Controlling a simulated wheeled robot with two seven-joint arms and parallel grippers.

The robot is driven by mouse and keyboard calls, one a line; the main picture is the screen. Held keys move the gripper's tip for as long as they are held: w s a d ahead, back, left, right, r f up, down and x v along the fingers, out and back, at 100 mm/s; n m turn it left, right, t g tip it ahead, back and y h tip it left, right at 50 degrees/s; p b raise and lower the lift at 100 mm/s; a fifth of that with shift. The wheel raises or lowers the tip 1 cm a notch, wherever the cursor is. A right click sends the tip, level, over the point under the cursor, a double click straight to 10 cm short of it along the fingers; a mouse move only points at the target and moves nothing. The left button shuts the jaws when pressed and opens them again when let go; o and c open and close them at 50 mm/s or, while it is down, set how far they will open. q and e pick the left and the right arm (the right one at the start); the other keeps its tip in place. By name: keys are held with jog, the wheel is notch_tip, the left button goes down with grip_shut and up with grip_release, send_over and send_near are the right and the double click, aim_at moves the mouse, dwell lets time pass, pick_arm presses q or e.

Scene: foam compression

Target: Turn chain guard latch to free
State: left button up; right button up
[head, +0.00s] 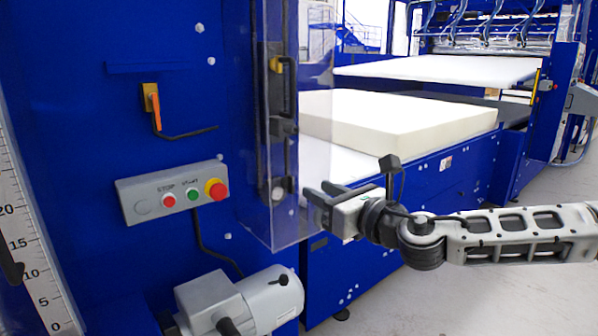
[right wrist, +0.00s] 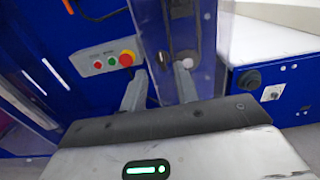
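The clear chain guard (head: 297,120) stands upright on the blue machine post, with dark and yellow fittings visible behind it. A small pale round knob (head: 278,193) shows low through the guard; I cannot tell whether it is the latch. My right gripper (head: 318,192) is open and empty, just right of the guard's lower part, pointing left toward it. In the right wrist view, its two fingers (right wrist: 160,86) are spread apart in front of the clear guard (right wrist: 180,30), with dark and pale round parts beyond them. I cannot tell whether they touch. My left gripper is out of view.
A grey control box (head: 172,190) with red and green buttons and a red-yellow stop knob is on the blue panel. An orange handle (head: 153,105) is above it. A grey motor (head: 240,300) sticks out below. A foam block (head: 395,120) lies on the bed behind.

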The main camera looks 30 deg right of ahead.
aim_at(293, 178)
jog(key=w, duration=0.2)
jog(key=w+p, duration=0.1)
jog(key=w, duration=0.2)
jog(key=w+p, duration=0.1)
jog(key=w, duration=0.1)
jog(key=shift+w+a, duration=0.15)
jog(key=shift+a, duration=0.15)
grip_shut()
